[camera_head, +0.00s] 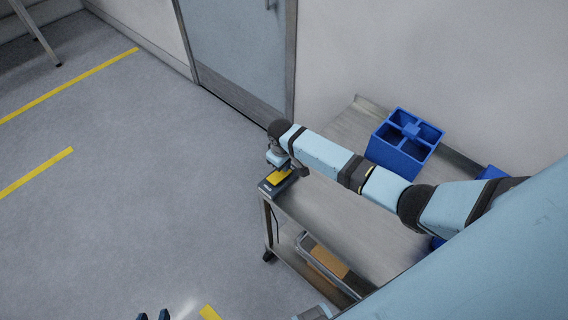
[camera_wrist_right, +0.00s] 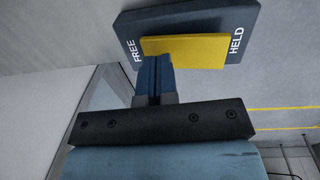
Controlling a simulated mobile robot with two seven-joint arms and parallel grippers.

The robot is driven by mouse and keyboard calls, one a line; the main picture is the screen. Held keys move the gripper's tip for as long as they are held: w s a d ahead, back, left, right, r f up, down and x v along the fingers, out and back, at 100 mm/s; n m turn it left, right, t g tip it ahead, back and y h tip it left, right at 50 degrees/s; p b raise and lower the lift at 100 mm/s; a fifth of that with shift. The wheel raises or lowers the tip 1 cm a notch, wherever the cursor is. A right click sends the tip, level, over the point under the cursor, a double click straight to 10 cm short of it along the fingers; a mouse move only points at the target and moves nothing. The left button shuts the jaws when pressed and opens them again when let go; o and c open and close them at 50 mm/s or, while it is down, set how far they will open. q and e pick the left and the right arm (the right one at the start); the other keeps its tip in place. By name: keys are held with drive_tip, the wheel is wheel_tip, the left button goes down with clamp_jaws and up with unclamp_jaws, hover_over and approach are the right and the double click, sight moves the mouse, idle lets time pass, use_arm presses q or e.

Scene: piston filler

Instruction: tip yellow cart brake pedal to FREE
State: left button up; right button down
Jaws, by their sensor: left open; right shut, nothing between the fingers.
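The yellow brake pedal (camera_head: 277,178) sits on a dark base (camera_head: 268,190) at the near left corner of the steel cart (camera_head: 330,222). In the right wrist view the yellow pedal (camera_wrist_right: 195,52) shows between the white words FREE, at left, and HELD, at right. My right gripper (camera_wrist_right: 156,60) is shut and empty, with its fingertips overlapping the pedal's edge near the FREE end. I cannot tell whether they touch it, nor which way the pedal is tipped. My left gripper (camera_head: 153,316) is open at the bottom edge of the head view, far from the pedal.
A blue divided crate (camera_head: 400,150) stands on a steel surface by the wall, with more blue bins partly hidden by my right arm. The cart's lower shelf holds a tray (camera_head: 325,263) with brown contents. The floor to the left is clear, with yellow lines.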

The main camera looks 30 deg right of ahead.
drive_tip(key=shift+r, duration=0.3)
drive_tip(key=shift+p, duration=0.3)
drive_tip(key=shift+r, duration=0.35)
drive_tip(key=r+p, duration=0.4)
drive_tip(key=shift+w+d+r+p, duration=0.1)
drive_tip(key=shift+d+r+p, duration=0.1)
drive_tip(key=shift+d+p, duration=0.15)
wheel_tip(320, 180, up, 9)
drive_tip(key=b, duration=0.1)
drive_tip(key=shift+w+d, duration=0.15)
drive_tip(key=shift+d, duration=0.3)
drive_tip(key=shift+f, duration=0.1)
